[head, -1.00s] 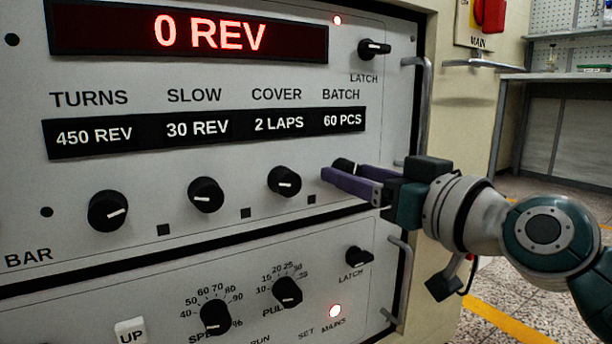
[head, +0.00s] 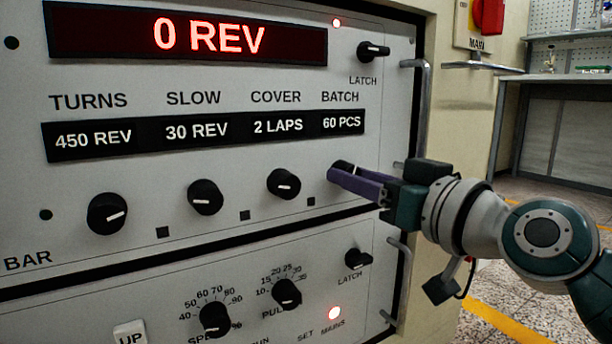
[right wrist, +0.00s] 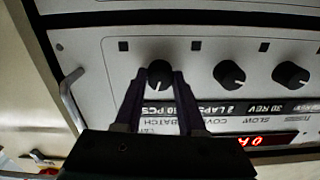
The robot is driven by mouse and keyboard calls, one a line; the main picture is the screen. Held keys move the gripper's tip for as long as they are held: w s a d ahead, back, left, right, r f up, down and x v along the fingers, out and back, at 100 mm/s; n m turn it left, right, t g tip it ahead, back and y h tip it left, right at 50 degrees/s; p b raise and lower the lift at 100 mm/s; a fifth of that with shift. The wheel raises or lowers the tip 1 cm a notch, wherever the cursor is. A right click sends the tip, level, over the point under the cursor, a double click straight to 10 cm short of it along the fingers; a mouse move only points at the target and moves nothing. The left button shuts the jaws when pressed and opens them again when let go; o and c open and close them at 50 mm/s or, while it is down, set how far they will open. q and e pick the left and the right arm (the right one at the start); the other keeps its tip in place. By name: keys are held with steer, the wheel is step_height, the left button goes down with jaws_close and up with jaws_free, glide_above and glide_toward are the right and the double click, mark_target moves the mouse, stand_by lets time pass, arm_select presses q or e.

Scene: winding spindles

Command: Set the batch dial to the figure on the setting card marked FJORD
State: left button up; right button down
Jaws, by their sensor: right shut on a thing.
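The batch dial (head: 343,164) is a black knob below the BATCH label, mostly hidden behind my fingers in the head view. Its window (head: 343,121) reads 60 PCS. My right gripper (head: 340,173) is shut on the batch dial. In the right wrist view the dial (right wrist: 158,71) sits between the two purple fingertips, with a pale pointer line on its face. No card marked FJORD is in view. My left gripper is not in view.
The cover dial (head: 284,183), slow dial (head: 205,197) and turns dial (head: 107,213) stand in a row to the left. A metal handle (head: 424,110) and a latch knob (head: 373,51) are near the panel's right edge. The red display (head: 190,33) reads 0 REV.

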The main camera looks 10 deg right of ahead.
steer(key=shift+m+p, duration=1.25)
steer(key=shift+m, duration=4.45)
steer(key=c, duration=0.5)
jaws_free()
steer(key=shift+s, duration=0.1)
